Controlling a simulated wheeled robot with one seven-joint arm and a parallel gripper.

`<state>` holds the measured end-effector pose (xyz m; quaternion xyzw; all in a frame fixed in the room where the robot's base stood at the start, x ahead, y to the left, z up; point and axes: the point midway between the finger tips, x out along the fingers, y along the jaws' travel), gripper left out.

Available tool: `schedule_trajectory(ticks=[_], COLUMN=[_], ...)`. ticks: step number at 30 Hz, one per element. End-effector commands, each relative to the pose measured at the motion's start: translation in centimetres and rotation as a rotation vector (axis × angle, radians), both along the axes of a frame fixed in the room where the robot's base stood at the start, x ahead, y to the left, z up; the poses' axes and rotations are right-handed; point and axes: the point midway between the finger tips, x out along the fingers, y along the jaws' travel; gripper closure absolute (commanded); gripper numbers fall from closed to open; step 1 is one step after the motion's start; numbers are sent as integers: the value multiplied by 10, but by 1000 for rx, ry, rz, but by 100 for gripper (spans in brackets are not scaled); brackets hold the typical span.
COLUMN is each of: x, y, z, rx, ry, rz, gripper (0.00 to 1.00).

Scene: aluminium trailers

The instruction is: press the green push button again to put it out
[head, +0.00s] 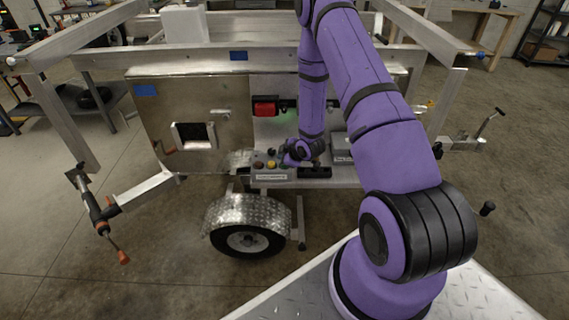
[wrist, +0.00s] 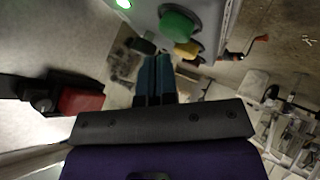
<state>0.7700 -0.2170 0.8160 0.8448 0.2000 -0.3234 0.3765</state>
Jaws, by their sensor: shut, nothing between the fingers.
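The green push button (wrist: 178,24) is a large round cap on a grey control box (wrist: 205,12), seen at the top of the wrist view. A small lamp (wrist: 123,4) on the box glows bright green. My gripper (wrist: 154,58) is shut and empty, its two teal fingers side by side. Their tips show just below the green button in the picture; I cannot tell whether they touch it. In the head view the control box (head: 268,176) sits above the trailer wheel, with my gripper (head: 287,158) at its right end. The green button cannot be made out there.
A yellow button (wrist: 187,49) and a dark knob (wrist: 142,45) lie close to the fingertips. In the head view a red button (head: 258,165) is on the box and a red unit (head: 265,107) is on the trailer panel above.

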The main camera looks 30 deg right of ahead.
Motion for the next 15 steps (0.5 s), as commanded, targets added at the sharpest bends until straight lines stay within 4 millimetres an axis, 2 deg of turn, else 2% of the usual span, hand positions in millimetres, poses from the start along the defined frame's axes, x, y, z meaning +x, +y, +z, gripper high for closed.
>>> schedule_trajectory(ticks=[7,15], x=[0,1], y=[0,0], z=[1,23], rx=[0,-1], ry=[-1,-3], rz=[-1,0], gripper=[100,100])
